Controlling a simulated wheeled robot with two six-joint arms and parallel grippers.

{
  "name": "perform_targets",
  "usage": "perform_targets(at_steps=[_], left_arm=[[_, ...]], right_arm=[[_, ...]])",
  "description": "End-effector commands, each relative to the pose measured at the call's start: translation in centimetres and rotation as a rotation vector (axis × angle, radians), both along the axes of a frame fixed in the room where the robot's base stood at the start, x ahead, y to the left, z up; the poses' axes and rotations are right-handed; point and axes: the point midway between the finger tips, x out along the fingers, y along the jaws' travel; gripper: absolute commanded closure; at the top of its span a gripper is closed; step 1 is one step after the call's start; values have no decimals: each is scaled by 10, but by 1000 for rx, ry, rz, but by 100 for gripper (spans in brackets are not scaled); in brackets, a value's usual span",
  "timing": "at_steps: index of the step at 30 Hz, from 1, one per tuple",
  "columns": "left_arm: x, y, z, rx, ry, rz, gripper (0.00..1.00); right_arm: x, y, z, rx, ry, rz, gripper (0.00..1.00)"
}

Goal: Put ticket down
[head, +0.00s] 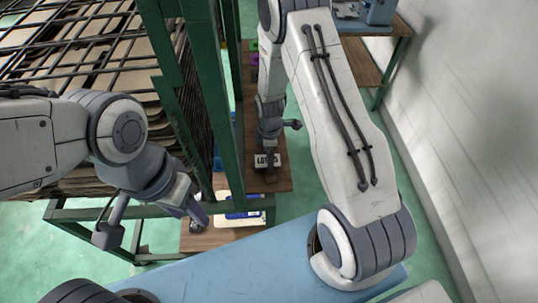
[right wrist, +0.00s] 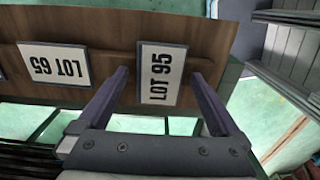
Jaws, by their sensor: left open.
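A ticket (right wrist: 162,75) with a dark frame reading "LOT 95" lies on a brown wooden board (right wrist: 105,32) in the right wrist view. My right gripper (right wrist: 160,76) is open, with one finger on each side of this ticket and a visible gap to both. A second ticket (right wrist: 55,63), reading "LOT 65", lies to its left. In the head view one ticket (head: 264,160) shows beside my right gripper, partly hidden by it; I cannot tell which one. My left gripper (head: 152,223) is open and empty at the lower left.
A green metal rack (head: 215,100) with wire shelves and stacked tan panels (head: 110,60) stands at the left. A white and blue item (head: 238,208) sits low by the rack. A wooden bench (head: 365,62) stands at the back right beside a pale wall (head: 460,90).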

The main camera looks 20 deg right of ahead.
Motion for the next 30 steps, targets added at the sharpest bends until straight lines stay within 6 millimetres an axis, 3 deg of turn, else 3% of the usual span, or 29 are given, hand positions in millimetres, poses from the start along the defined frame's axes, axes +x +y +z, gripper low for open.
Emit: perform_targets(at_steps=[8, 21, 30], left_arm=[[0, 0, 0, 0, 0, 0, 50], [0, 0, -20, 0, 0, -1, 50], [0, 0, -24, 0, 0, -1, 50]], right_arm=[[1, 0, 8, -1, -2, 0, 0], [2, 0, 91, 0, -7, 0, 0], [0, 0, 122, 0, 0, 0, 0]])
